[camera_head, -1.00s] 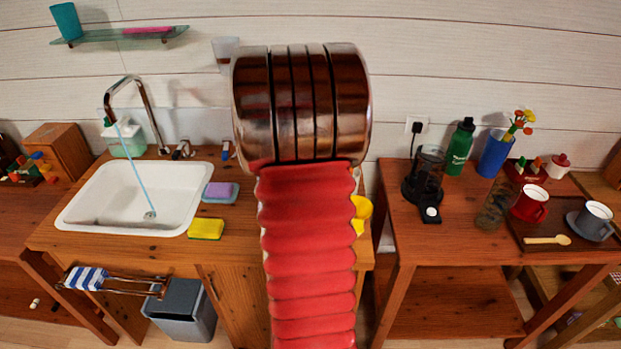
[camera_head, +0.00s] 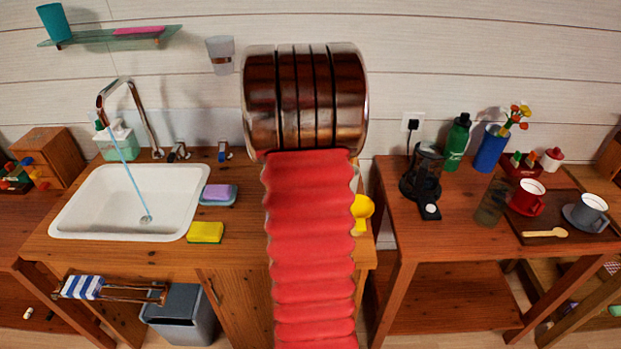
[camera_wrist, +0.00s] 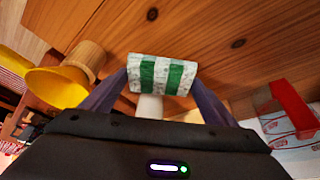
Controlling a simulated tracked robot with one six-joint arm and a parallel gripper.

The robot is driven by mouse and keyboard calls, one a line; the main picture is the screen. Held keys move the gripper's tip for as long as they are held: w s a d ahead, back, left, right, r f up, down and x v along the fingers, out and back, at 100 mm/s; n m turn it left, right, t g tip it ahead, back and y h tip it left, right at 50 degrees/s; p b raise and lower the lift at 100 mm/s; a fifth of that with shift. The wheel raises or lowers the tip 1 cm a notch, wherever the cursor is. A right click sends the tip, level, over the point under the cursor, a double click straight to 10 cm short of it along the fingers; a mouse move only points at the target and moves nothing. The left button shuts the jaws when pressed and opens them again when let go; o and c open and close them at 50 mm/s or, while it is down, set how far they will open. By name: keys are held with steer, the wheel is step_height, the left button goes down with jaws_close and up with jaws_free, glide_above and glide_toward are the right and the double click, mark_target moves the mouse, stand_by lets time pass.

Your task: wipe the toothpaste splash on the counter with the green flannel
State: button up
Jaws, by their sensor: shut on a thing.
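In the wrist view a folded flannel (camera_wrist: 161,73) with green and white stripes sits between the fingers of my gripper (camera_wrist: 160,88), which is shut on it. The flannel is over the brown wooden counter; I cannot tell whether it touches the wood. A pale, rounded white thing (camera_wrist: 150,107) shows just below the flannel, partly hidden by my gripper. In the head view the wooden counter (camera_head: 225,255) holds the sink, and my red arm covers its right part. My gripper is hidden there. I cannot make out the toothpaste splash in either view.
A white sink (camera_head: 90,205) with running water, a yellow sponge (camera_head: 205,232) and a purple sponge (camera_head: 218,191) are left of my arm. A yellow object (camera_head: 362,208) is close on its right. A blue-striped towel (camera_head: 82,287) hangs on the front rail. A second table (camera_head: 450,240) stands right.

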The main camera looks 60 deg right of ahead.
steer(key=shift+w+r, duration=0.15)
steer(key=shift+r, duration=2.55)
